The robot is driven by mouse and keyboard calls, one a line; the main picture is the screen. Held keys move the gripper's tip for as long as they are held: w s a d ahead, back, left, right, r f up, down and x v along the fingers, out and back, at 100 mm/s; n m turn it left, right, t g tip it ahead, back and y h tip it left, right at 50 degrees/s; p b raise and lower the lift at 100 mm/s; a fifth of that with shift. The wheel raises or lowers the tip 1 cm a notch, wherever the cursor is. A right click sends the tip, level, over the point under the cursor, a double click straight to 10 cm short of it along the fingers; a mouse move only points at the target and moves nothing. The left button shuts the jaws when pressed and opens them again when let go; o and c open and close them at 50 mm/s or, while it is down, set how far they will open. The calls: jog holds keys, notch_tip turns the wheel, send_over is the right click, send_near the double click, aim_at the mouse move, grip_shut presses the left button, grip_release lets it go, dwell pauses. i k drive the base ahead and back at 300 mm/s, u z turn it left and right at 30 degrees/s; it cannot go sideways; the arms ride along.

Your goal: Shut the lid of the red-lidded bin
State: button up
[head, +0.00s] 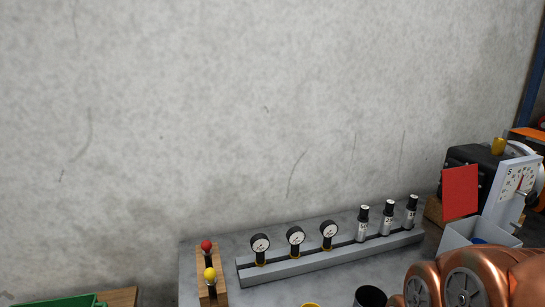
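The red-lidded bin (497,234) is a light grey open box at the lower right, on the right side of the grey bench top. Its red lid (461,192) stands raised, nearly upright, at the bin's left rear side, so the bin is open. A bit of something blue shows inside the bin. My copper-coloured arm fills the lower right corner in front of the bin and hides its lower front. My gripper is not in view.
A dial scale (519,185) stands behind and right of the bin. A grey rail (335,252) holds gauges and small cylinders. Left are a wooden block (205,284) with red and yellow knobs and a green container (60,301). A black cup (370,296) stands in front.

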aim_at(460, 184)
jog(key=z, duration=2.5)
jog(key=i, duration=1.45)
jog(key=u, duration=3.2)
jog(key=i, duration=0.1)
jog(key=z, duration=0.1)
